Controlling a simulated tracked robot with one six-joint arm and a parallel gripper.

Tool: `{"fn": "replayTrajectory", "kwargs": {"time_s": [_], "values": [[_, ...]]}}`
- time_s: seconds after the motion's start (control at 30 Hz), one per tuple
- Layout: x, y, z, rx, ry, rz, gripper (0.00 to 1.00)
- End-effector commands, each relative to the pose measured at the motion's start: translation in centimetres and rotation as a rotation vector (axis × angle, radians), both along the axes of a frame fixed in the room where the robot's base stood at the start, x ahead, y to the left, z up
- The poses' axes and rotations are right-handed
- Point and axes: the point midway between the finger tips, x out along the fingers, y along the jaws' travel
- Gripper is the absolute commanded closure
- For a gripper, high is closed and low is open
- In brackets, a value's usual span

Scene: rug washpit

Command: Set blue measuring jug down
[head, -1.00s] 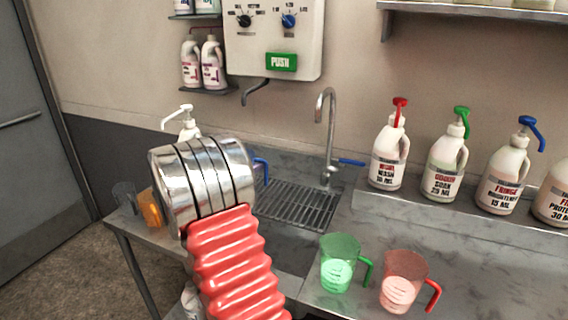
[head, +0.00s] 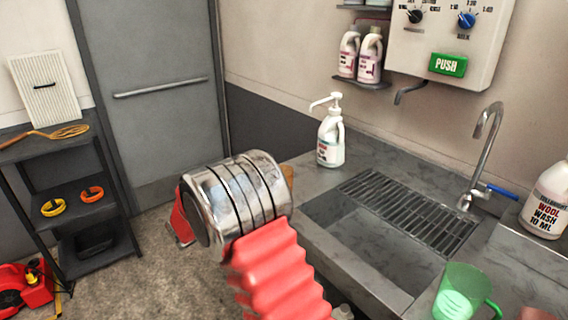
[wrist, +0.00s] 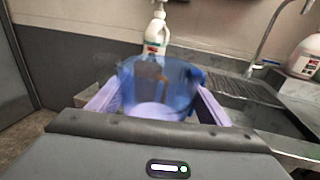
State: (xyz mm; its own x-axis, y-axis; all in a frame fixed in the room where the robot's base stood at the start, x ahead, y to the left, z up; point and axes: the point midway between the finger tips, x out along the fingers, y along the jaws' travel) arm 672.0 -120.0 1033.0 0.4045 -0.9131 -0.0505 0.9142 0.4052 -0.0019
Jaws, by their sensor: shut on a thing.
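The blue measuring jug (wrist: 158,88) is in the wrist view, upright and see-through, with its handle on the right. My gripper (wrist: 155,99) is shut on it, with one pale purple finger on each side. The jug is held in front of the counter, and the gap beneath it cannot be judged. In the head view my arm hides both jug and fingers. An orange-brown shape shows through the jug; a sliver of an orange thing (head: 288,174) also shows behind my arm in the head view.
A white pump bottle (head: 331,139) stands at the counter's back left. The sink (head: 350,243) with its drain grating (head: 410,215) and tap (head: 487,150) lies to the right. A green jug (head: 462,292) is at lower right. A dark shelf rack (head: 75,195) stands left.

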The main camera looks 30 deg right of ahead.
Motion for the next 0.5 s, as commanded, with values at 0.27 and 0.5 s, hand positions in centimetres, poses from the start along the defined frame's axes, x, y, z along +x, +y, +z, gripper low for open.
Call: {"fn": "replayTrajectory", "kwargs": {"time_s": [0.27, 0.5], "values": [[-4.8, 6.6, -10.3, -0.004, 0.009, 0.109, 0.66], [-10.4, 10.6, -17.0, -0.004, 0.007, 0.210, 0.66]]}}
